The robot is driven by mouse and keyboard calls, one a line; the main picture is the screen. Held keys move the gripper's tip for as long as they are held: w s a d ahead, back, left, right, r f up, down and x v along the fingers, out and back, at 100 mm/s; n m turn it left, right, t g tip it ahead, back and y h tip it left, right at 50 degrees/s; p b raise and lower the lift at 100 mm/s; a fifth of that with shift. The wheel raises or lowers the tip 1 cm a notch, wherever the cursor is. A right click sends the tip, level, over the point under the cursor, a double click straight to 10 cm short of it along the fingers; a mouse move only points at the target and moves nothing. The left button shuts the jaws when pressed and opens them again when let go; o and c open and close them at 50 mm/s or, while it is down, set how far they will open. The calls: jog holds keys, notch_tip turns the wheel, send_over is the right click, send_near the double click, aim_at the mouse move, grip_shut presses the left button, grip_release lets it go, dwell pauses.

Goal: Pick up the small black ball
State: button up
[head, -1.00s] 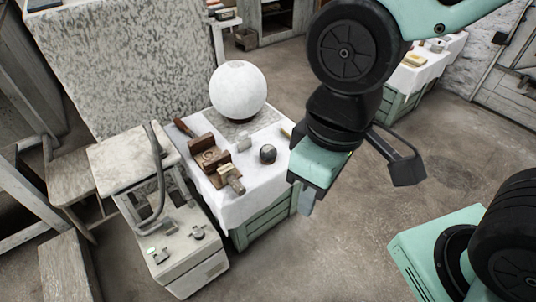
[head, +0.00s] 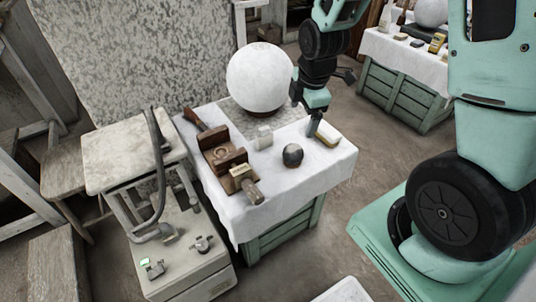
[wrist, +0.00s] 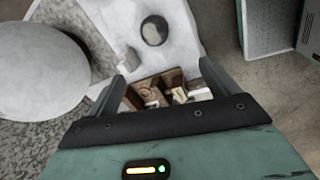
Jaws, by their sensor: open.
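The small black ball (head: 292,155) rests on the white cloth of the table (head: 315,180), near its middle. In the wrist view the dark ball (wrist: 155,30) shows at the top, beyond my fingertips. My gripper (head: 312,130) is open and empty, with its fingers pointing down. It shows up and to the right of the ball in the head view, apart from it. In the wrist view both fingers of my gripper (wrist: 166,68) are visible with a gap between them. Their exact height above the cloth is unclear.
A large white sphere (head: 260,75) on a dark base stands behind the ball. A small white block (head: 263,138), a yellowish block (head: 327,133) and a brown wooden vise-like tool (head: 222,155) lie nearby. A grey machine (head: 185,250) stands left. Cloth in front of the ball is clear.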

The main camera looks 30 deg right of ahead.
aim_at(295, 147)
jog(key=shift+n, duration=0.4)
jog(key=w+f, duration=0.1)
jog(key=f, duration=0.3)
jog(key=w+d+f+b, duration=0.1)
jog(key=f, duration=0.3)
jog(key=w+f+b, duration=0.1)
jog(key=f, duration=0.4)
jog(key=shift+w+d, duration=0.25)
jog(key=shift+w, duration=0.05)
jog(key=shift+w+d+f+b, duration=0.15)
jog(key=shift+f+b, duration=0.1)
jog(key=shift+f, duration=1.05)
jog(key=shift+w+a+f+b, duration=0.1)
jog(key=shift+w+f+b, duration=0.1)
jog(key=shift+f, duration=1.1)
jog(key=c, duration=1.4)
